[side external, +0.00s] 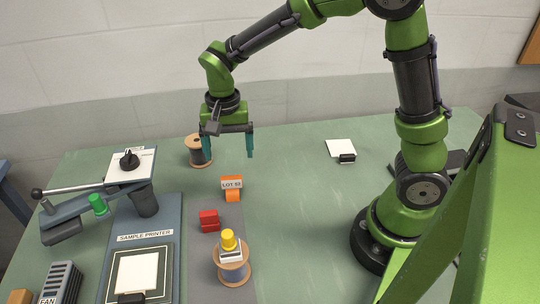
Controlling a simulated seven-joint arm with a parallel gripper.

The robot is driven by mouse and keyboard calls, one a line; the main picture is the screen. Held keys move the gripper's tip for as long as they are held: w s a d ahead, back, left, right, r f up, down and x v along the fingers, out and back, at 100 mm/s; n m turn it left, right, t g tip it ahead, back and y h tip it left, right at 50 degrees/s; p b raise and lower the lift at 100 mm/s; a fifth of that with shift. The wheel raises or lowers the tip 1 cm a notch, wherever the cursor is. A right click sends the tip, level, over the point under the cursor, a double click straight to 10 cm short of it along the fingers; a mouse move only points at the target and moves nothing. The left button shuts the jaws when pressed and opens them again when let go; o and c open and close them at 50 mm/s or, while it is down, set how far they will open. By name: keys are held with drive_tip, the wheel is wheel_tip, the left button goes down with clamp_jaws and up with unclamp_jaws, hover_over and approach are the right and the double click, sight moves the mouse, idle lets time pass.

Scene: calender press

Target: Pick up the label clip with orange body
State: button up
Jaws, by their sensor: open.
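The label clip with orange body (232,194) stands on a grey strip near the middle of the table. Its white label reads "LOT 52". My gripper (228,152) is above and behind it in the side external view, pointing down with its two teal fingers apart. Nothing shows between the fingers. The fingers are clear of the clip.
A spool (198,150) stands just left of my gripper. The table right of the strip is mostly clear.

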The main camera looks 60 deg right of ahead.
sight(231, 179)
drive_tip(key=f, duration=1.2)
drive_tip(key=shift+a, duration=0.2)
drive_tip(key=c, duration=1)
